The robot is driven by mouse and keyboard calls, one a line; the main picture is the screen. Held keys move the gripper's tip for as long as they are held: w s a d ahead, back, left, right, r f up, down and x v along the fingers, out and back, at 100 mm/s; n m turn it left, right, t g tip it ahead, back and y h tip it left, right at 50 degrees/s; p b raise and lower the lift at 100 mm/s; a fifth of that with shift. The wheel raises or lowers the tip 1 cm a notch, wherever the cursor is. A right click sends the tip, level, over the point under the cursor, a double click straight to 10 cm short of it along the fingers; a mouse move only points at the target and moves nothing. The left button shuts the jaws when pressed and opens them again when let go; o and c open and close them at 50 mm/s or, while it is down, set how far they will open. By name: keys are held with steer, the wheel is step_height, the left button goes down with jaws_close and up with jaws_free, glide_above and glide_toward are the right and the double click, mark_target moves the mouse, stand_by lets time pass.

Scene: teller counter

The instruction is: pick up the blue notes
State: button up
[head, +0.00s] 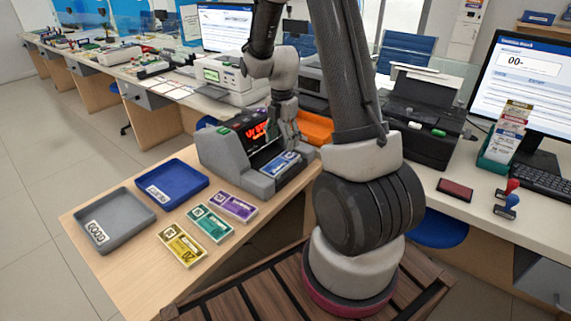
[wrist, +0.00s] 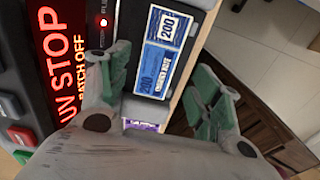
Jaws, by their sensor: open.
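The blue notes (head: 281,164) lie in the front tray of the banknote counter (head: 226,150). In the wrist view the blue notes (wrist: 160,62) show the number 200 and a paler top end. My gripper (head: 287,132) is just above the tray, pointing down. In the wrist view my gripper (wrist: 160,75) is open, with one green-padded finger on each side of the notes. The left finger is close to the notes' edge; the right one is farther off. I cannot tell whether either touches them. Nothing is held.
The counter's red display reads UV STOP, BATCH OFF. Purple (head: 234,206), green (head: 209,224) and yellow (head: 181,245) note bundles lie on the desk in front. A blue tray (head: 197,190) and a grey tray (head: 140,236), both empty, stand left. An orange object (head: 316,127) sits behind the gripper.

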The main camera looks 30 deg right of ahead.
mark_target(281, 162)
steer(key=f, duration=0.7)
steer(key=shift+s+a+f, duration=0.15)
steer(key=shift+a+f, duration=0.15)
steer(key=shift+f, duration=0.05)
steer(key=c, duration=0.8)
